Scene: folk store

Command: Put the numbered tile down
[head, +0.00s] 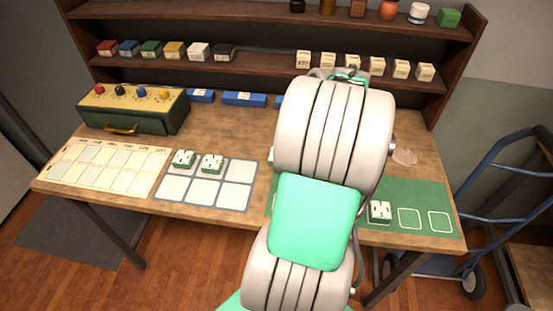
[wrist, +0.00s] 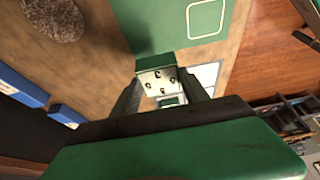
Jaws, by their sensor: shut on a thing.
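My gripper (wrist: 162,98) is shut on a numbered tile (wrist: 157,80), with a dark finger on either side. The tile has a white face with several dark marks and a green body. It is above the table; its exact height is unclear. In the head view my arm hides the gripper and held tile. Two green-and-white tiles (head: 183,159) (head: 212,163) stand on the top row of the grey mat with white squares (head: 157,190). Another tile (head: 380,211) stands on the green mat (head: 425,194), in its leftmost visible square.
A cream chart (head: 148,160) lies left of the grey mat, below a green box with coloured knobs (head: 125,112). Blue blocks (head: 243,98) line the table's back. Shelves (head: 260,66) hold small boxes. The grey mat's lower row and the green mat's right squares are bare.

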